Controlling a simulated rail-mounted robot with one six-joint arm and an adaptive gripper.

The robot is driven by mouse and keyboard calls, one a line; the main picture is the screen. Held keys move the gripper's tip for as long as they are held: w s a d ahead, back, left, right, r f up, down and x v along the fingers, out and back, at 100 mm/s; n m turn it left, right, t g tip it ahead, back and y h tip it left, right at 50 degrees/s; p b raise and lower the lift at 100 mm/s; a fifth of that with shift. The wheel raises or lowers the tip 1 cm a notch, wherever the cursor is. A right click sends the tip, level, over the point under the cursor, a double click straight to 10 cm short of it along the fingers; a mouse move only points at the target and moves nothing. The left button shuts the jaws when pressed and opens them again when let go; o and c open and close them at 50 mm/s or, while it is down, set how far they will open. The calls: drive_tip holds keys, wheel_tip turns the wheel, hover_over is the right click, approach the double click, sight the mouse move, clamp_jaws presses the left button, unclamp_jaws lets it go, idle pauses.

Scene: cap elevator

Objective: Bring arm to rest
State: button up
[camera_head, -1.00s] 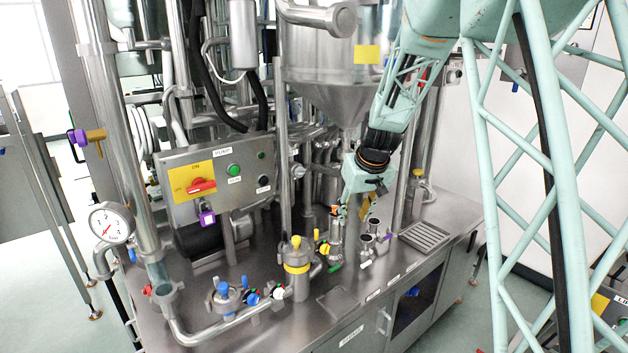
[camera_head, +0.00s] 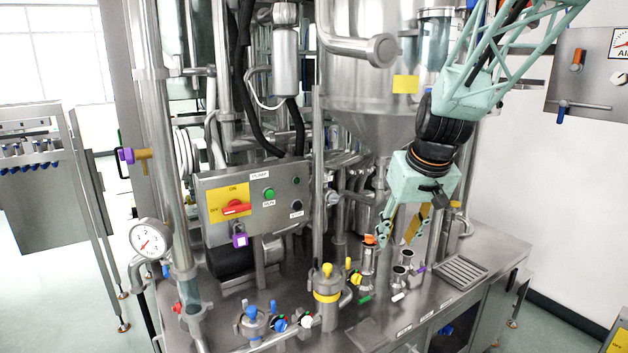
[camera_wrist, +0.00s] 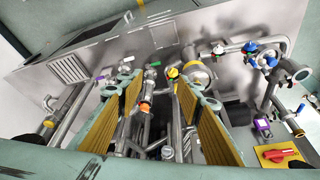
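My arm comes in from the upper right of the head view, with pale green truss links (camera_head: 515,50) and a black wrist joint (camera_head: 440,125). My gripper (camera_head: 396,238) points down above the steel bench, just above and to the right of an orange-topped steel fitting (camera_head: 368,262). In the wrist view my gripper (camera_wrist: 154,76) shows two separate fingers with yellow ribbed pads. Nothing is held between them. The orange-topped fitting (camera_wrist: 145,105) shows in the gap between the fingers. I cannot tell the exact clearance.
A steel hopper (camera_head: 375,85) and vertical pipes stand close behind the gripper. A control panel (camera_head: 255,200) is to its left. A yellow-banded valve (camera_head: 327,290) and short open pipe stubs (camera_head: 403,265) rise from the bench (camera_head: 475,250). Free space lies right of the bench.

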drive_tip(key=s+r+b, duration=0.1)
drive_tip(key=s+r, duration=0.3)
drive_tip(key=s, duration=0.8)
drive_tip(key=s+r, duration=0.4)
drive_tip(key=s, duration=0.7)
drive_tip(key=s+f+m+b, duration=0.1)
drive_tip(key=s, duration=2)
drive_tip(key=shift+f+h, duration=0.25)
drive_tip(key=shift+h, duration=0.15)
drive_tip(key=shift+s, duration=0.1)
